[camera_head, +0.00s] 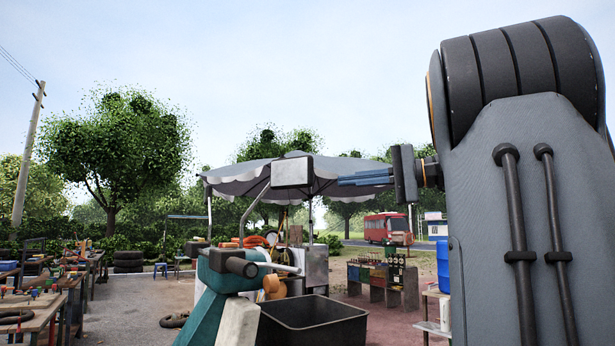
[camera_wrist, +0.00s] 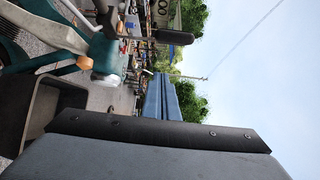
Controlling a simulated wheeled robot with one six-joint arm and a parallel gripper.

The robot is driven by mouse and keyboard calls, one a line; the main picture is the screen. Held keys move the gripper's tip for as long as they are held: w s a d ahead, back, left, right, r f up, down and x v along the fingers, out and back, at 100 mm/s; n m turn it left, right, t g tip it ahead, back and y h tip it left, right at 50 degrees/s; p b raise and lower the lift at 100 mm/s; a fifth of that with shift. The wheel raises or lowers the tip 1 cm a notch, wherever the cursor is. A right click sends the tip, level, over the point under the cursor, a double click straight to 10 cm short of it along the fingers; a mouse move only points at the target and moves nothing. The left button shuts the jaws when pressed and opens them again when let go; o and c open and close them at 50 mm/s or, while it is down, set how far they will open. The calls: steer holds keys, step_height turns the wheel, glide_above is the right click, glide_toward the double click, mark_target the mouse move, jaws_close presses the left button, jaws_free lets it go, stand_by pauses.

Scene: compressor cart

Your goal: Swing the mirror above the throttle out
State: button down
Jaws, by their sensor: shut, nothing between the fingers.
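The mirror (camera_head: 292,172) is a pale grey, box-shaped head on a thin bent stalk. It stands above the dark throttle grip (camera_head: 240,265) on the teal vehicle (camera_head: 207,300) in the head view. My gripper (camera_head: 341,181) is right of the mirror at about its height, with blue fingers pointing left. A gap shows between fingertips and mirror in the picture; the true depth between them is unclear. The fingers are shut and empty, and also show in the wrist view (camera_wrist: 160,77). A dark rounded part there (camera_wrist: 175,36) may be the mirror or a grip; I cannot tell.
A dark open bin (camera_head: 313,325) sits beside the teal vehicle, low in the middle. A parasol (camera_head: 340,165) stands behind the mirror. Workbenches (camera_head: 40,305) are at the left, and a bottle rack (camera_head: 385,280) is at the right. Open air surrounds the mirror head.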

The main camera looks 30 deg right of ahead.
mark_target(307, 171)
steer(key=shift+n+y, duration=0.3)
steer(key=w+a+p, duration=0.1)
steer(key=a, duration=0.1)
steer(key=w+a+r+p, duration=0.1)
steer(key=w+a, duration=0.1)
steer(key=a, duration=0.1)
steer(key=w+a+r+p, duration=0.1)
steer(key=w+a, duration=0.1)
steer(key=a, duration=0.1)
steer(key=shift+a+r, duration=0.25)
steer(key=shift+s+a+f+p, duration=0.2)
steer(key=shift+a+p, duration=0.1)
steer(key=shift+a, duration=0.2)
